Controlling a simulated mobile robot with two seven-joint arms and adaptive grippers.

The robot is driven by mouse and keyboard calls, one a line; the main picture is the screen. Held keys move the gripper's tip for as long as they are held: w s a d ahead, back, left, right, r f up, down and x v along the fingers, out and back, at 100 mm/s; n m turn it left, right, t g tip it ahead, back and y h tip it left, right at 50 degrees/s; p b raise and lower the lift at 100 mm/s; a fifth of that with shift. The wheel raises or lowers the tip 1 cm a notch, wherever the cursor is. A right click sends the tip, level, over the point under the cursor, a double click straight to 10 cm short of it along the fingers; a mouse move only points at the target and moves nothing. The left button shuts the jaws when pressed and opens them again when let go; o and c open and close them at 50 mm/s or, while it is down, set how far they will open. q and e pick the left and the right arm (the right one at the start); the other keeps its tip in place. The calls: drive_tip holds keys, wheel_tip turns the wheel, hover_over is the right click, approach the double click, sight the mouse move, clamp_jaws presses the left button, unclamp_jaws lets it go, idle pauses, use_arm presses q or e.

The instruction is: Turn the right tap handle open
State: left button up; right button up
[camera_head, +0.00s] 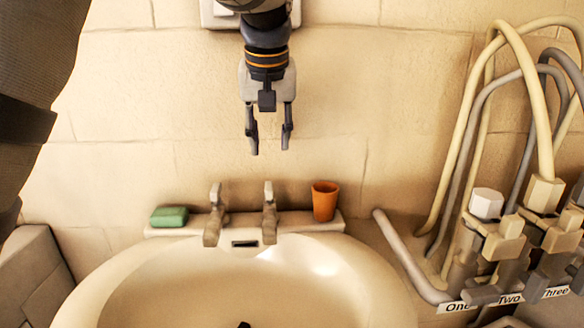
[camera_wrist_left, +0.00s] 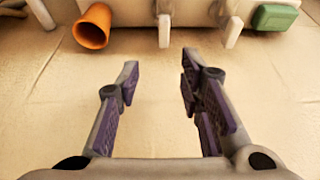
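The right tap (camera_head: 269,220) stands on the back ledge of the washbasin, with its pale handle (camera_head: 268,190) on top. The left tap (camera_head: 213,222) stands beside it. My left gripper (camera_head: 269,148) hangs in front of the wall, above the right tap in the picture. Its two fingers are spread, with nothing between them, and it is apart from the handle. In the left wrist view, the open fingers (camera_wrist_left: 157,75) point toward the right tap (camera_wrist_left: 164,28), with the left tap (camera_wrist_left: 232,32) to its right. My right gripper is not in view.
An orange cup (camera_head: 325,201) stands on the ledge right of the right tap. A green soap bar (camera_head: 169,217) lies left of the left tap. The white basin (camera_head: 360,290) is in front. Pipes and hoses (camera_head: 468,130) with valves labelled One, Two, Three crowd the right side.

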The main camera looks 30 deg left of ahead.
sight(268, 186)
use_arm(q)
drive_tip(key=x, duration=0.7)
drive_tip(key=s+x, duration=0.1)
drive_tip(key=x, duration=0.2)
drive_tip(key=shift+f, duration=0.35)
drive_tip(key=shift+w+a+f, duration=0.2)
drive_tip(key=shift+f, duration=0.25)
drive_tip(key=shift+c, duration=0.5)
clamp_jaws()
